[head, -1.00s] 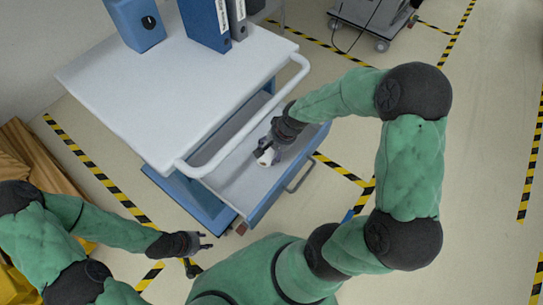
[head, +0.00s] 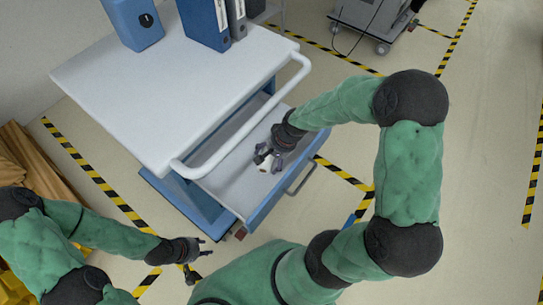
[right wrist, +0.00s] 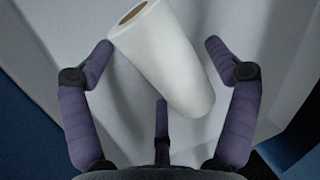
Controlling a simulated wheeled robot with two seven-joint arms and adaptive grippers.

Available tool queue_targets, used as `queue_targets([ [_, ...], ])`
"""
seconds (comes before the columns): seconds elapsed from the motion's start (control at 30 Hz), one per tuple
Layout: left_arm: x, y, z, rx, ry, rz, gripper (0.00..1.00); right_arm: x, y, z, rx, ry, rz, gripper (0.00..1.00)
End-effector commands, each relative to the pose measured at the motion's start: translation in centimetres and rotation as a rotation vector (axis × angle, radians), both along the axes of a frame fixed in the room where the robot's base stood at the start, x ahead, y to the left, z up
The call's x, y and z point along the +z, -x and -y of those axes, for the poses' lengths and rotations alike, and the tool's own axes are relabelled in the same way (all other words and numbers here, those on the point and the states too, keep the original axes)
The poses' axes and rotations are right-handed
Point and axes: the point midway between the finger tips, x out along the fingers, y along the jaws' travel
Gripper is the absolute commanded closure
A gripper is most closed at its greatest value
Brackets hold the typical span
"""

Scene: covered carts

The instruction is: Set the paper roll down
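The white paper roll (right wrist: 168,62), with a brown core at one end, is in the open drawer (head: 237,190) of the cart. It looks tilted in the right wrist view; whether it rests fully on the drawer floor is unclear. My right gripper (head: 266,158) is over the drawer. In the right wrist view its fingers (right wrist: 160,60) are spread around the roll, with gaps at the right and lower fingers. The left fingertip is close to the roll's cored end. In the head view the roll is mostly hidden by the gripper. My left gripper (head: 205,247) is open and empty, left of the drawer's front corner.
The cart's white top (head: 170,85) with its rail (head: 250,120) overhangs the drawer. Blue binders (head: 205,22) stand at its back. The drawer's front wall and handle (head: 300,178) are close to my right gripper. Another cart (head: 375,20) stands farther back.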

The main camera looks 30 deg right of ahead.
Motion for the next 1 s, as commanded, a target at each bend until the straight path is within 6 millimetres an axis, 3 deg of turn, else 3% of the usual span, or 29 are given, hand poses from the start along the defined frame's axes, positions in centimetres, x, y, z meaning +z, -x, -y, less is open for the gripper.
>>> queue_targets([
  [0.37, 0.4, 0.0, 0.0, 0.0, 0.0, 0.0, 0.6, 0.8, 0.0, 0.1, -0.001, 0.0, 0.001, 0.11],
  [0.8, 4.7, 0.0, 0.0, 0.0, 0.0, 0.0, 0.6, 8.6, 1.8, 1.9, -0.002, 0.001, 0.003, 0.11],
  [1.0, 5.7, 0.0, 0.0, 0.0, 0.0, 0.0, 0.6, 11.0, 2.4, 2.4, -0.002, 0.0, 0.002, 0.11],
])
